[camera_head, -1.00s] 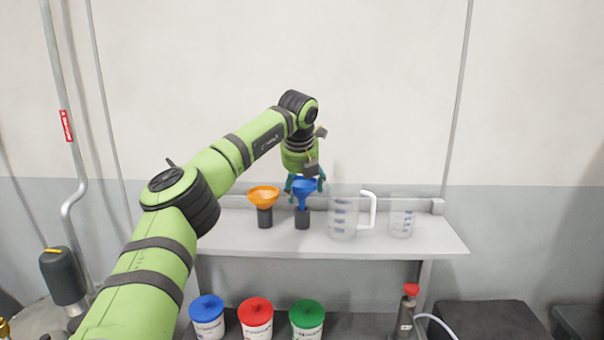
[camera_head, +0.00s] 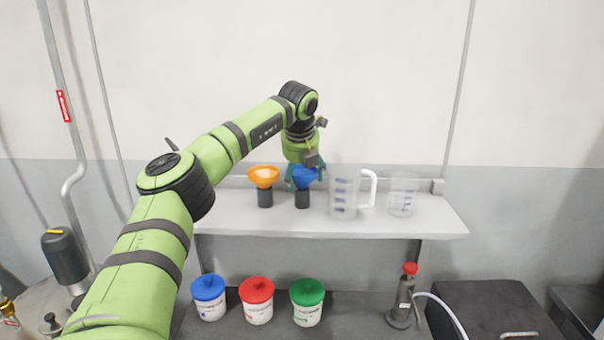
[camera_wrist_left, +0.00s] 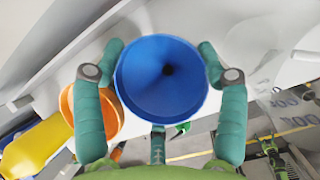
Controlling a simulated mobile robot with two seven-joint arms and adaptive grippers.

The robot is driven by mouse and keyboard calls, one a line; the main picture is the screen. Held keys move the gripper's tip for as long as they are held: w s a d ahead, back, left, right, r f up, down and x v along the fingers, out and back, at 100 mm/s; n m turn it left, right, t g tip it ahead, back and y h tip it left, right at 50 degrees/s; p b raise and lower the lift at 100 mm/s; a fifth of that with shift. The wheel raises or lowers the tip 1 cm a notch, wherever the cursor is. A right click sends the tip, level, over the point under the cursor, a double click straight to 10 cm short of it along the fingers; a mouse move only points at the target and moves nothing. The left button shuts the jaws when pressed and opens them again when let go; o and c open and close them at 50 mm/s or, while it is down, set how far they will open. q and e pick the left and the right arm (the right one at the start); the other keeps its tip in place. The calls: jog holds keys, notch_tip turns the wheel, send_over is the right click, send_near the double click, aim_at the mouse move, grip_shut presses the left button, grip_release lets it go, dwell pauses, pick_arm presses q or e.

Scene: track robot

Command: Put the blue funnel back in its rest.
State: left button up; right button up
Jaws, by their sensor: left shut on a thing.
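The blue funnel (camera_head: 303,178) is upright at the top of a dark cylindrical rest (camera_head: 303,200) on the shelf. Its cone is right at the top of the rest and its spout is out of sight. My left gripper (camera_head: 306,174) is shut around the funnel's cone from above. In the left wrist view, the blue funnel (camera_wrist_left: 165,75) opens toward the camera, with teal fingers on both sides of it. The rest is hidden there. My right gripper is not in view.
An orange funnel (camera_head: 264,175) sits in its own dark rest (camera_head: 265,198) close on the left. A clear jug (camera_head: 344,193) and a clear beaker (camera_head: 402,195) stand to the right on the shelf (camera_head: 440,222). Lidded tubs (camera_head: 257,300) and a red-topped bottle (camera_head: 404,298) stand below.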

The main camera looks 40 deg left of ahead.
pick_arm(q)
jog(key=shift+f, duration=0.25)
jog(key=o, duration=1)
jog(key=shift+r, duration=0.15)
